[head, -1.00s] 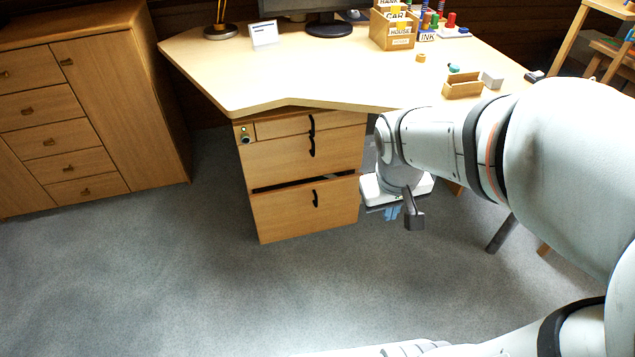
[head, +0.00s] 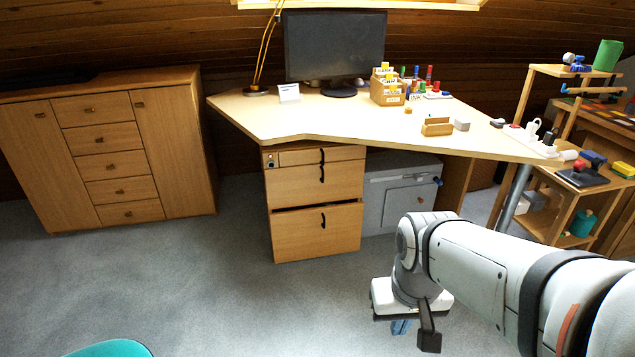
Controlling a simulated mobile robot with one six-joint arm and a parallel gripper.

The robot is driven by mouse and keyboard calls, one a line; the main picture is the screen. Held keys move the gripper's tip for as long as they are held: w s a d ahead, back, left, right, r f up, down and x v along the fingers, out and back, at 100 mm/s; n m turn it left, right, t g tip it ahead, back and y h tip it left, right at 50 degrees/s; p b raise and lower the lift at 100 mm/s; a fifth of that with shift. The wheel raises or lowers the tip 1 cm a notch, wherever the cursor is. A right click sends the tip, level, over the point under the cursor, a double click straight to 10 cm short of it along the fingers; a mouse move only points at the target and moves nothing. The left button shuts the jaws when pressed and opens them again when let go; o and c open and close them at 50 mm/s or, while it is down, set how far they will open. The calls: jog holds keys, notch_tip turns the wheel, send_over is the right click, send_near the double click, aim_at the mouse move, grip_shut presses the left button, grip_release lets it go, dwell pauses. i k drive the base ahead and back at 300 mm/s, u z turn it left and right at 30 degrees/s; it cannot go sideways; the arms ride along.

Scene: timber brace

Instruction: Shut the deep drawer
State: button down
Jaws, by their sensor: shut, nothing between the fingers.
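The deep drawer (head: 318,235) is the bottom front of the wooden pedestal under the desk, with a black vertical handle (head: 324,221). A dark gap runs along its top edge, so it stands slightly out. The two shallower drawers above it, the middle drawer (head: 300,186) and the top drawer (head: 300,157), look flush. My gripper (head: 429,341) is low over the carpet, to the right of and nearer than the deep drawer, apart from it. Its dark fingers are shut and empty.
The desk (head: 330,118) overhangs the pedestal. A grey cabinet (head: 385,208) stands right of the pedestal, behind my arm. A wooden sideboard (head: 110,150) stands at left. A teal rounded thing (head: 110,349) shows at the bottom edge. Carpet before the drawers is clear.

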aim_at(311, 232)
jog(key=u, duration=0.75)
jog(key=i, duration=1.45)
jog(key=z, duration=0.45)
jog(key=i, duration=0.55)
jog(key=z, duration=0.65)
jog(key=i, duration=0.5)
jog(key=u, duration=0.2)
jog(key=k, duration=0.5)
jog(key=z, duration=0.1)
